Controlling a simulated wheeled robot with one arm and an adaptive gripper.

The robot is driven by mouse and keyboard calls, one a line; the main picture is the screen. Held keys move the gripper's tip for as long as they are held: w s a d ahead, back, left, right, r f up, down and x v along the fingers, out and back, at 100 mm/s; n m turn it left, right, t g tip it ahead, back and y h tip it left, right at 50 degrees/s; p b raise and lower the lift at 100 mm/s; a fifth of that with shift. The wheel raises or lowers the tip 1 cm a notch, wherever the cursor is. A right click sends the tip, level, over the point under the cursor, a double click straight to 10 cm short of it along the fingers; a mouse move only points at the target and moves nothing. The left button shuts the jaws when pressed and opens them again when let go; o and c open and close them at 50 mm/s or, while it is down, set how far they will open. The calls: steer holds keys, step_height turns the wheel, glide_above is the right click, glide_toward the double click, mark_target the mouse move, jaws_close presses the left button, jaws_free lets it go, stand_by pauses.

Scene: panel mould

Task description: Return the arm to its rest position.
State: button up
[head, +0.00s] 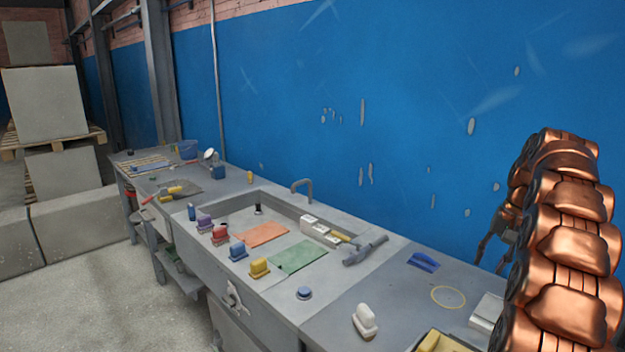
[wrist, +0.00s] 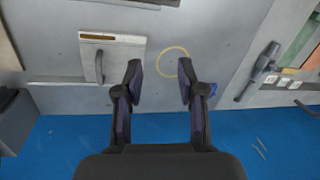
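My copper-coloured arm (head: 570,250) stands folded at the right edge in the head view. My gripper (head: 490,238) shows partly behind it, in front of the blue wall. In the wrist view my gripper (wrist: 159,82) has its two dark fingers apart, with nothing between them. It is above the grey worktop, near the blue wall, and touches nothing that I can see. A yellow ring marking (wrist: 174,62) on the worktop appears just beyond the fingertips; it also shows in the head view (head: 448,297).
The grey bench (head: 335,315) runs along the blue wall (head: 400,110). It carries an orange sheet (head: 262,234), a green sheet (head: 298,256), several coloured blocks, a grey hammer-like tool (head: 365,250), blue clips (head: 423,262) and a white-handled block (head: 365,321). Concrete blocks (head: 60,228) stand at left.

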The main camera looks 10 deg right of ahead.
steer(key=s+a+n+g, duration=0.1)
steer(key=s+a+n, duration=0.3)
steer(key=a, duration=1)
steer(key=s+a+n+g, duration=0.1)
steer(key=s+a, duration=0.5)
steer(key=a, duration=0.7)
steer(key=s+a+f+n+h, duration=0.1)
steer(key=s+a+f, duration=0.3)
steer(key=s, duration=0.7)
steer(key=s+a+f+n+g, duration=0.1)
steer(key=s+a+f+n, duration=0.2)
steer(key=s+a, duration=0.3)
steer(key=s+f, duration=0.1)
steer(key=s, duration=0.3)
steer(key=shift+s+f+h, duration=0.15)
steer(key=shift+s+h, duration=0.25)
